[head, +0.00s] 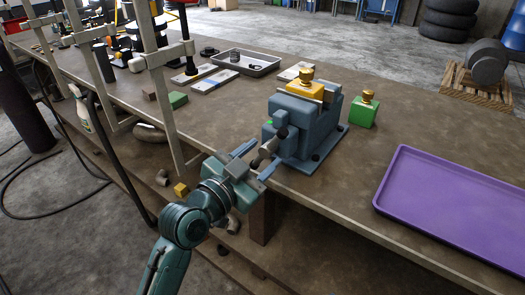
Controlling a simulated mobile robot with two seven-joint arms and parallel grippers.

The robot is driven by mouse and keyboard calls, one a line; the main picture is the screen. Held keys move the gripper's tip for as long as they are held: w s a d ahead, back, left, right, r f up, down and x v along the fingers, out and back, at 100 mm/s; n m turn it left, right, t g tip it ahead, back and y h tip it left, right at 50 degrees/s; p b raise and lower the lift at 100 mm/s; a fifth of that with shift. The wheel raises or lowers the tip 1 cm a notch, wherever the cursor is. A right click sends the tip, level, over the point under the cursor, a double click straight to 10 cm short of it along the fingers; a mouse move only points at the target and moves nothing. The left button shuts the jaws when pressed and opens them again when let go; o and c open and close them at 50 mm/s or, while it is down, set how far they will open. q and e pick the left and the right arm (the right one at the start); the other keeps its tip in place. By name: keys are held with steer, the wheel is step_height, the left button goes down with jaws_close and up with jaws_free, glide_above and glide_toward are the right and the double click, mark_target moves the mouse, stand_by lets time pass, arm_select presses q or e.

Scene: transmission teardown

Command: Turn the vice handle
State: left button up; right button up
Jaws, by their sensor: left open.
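The blue-grey vice (318,132) stands bolted to the brown bench near its front edge. Its handle (269,148) is a short grey bar with dark round ends, slanting on the vice's front side. A brass-coloured part (305,88) sits on top, at the jaws. My left gripper (257,159) reaches in from below at the bench edge. Its two blue fingers are spread apart, one on each side of the handle's lower end. I cannot tell whether either finger touches the handle. My right gripper is not in view.
A purple tray (455,205) lies on the bench to the right. A green block with a brass knob (363,110) stands beside the vice. Upright metal clamps (160,85) rise along the bench edge at left. A grey tray (245,62) lies behind.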

arm_select(q)
steer(key=shift+w+d, duration=0.35)
steer(key=shift+w, duration=0.2)
steer(key=shift+c, duration=0.6)
jaws_close()
